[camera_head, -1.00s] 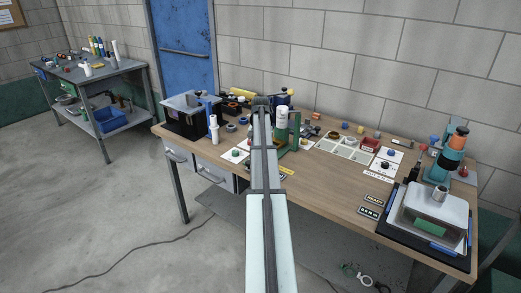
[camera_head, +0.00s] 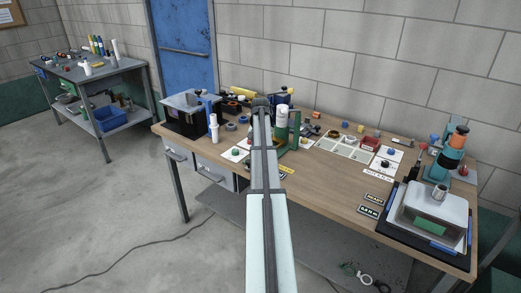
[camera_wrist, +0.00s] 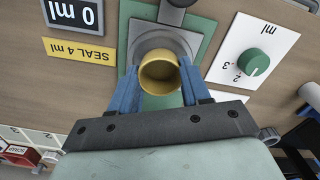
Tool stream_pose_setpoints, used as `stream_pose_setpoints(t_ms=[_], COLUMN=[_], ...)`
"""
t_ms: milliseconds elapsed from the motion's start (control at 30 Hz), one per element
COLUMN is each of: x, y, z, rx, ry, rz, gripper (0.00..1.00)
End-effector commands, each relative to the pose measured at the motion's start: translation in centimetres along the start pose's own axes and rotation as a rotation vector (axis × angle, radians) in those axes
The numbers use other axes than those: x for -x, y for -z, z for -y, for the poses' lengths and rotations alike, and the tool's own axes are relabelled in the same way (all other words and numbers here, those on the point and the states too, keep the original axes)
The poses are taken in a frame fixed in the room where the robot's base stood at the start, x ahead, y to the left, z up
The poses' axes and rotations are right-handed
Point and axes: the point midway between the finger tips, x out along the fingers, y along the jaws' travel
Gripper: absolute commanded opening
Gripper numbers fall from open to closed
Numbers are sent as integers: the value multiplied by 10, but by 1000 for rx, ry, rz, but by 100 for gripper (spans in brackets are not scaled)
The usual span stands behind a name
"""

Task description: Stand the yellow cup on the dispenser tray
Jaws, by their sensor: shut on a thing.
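The yellow cup (camera_wrist: 159,77) is between the two blue fingers of my gripper (camera_wrist: 160,92) in the wrist view, and the gripper is shut on it. I look down into its open mouth. Behind it lies the round grey dispenser tray (camera_wrist: 165,38) on a green base (camera_wrist: 134,14). The cup overlaps the near part of the tray in the picture; I cannot tell whether it touches it. In the head view my own arm hides the cup and the gripper. The green dispenser stand (camera_head: 293,132) shows just right of the arm.
A white card with a green knob (camera_wrist: 253,61) lies right of the tray in the wrist view. A yellow "SEAL 4 ml" label (camera_wrist: 80,50) lies left of it. In the head view a white compartment tray (camera_head: 343,147) stands to the right on the workbench (camera_head: 325,178).

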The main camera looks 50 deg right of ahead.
Motion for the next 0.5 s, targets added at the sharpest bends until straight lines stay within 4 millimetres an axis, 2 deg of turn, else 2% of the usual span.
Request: stream_pose_setpoints(t_ms=[500], x=[-6], y=[0], z=[0], rx=[0], ry=[0], rz=[-1], gripper=[18])
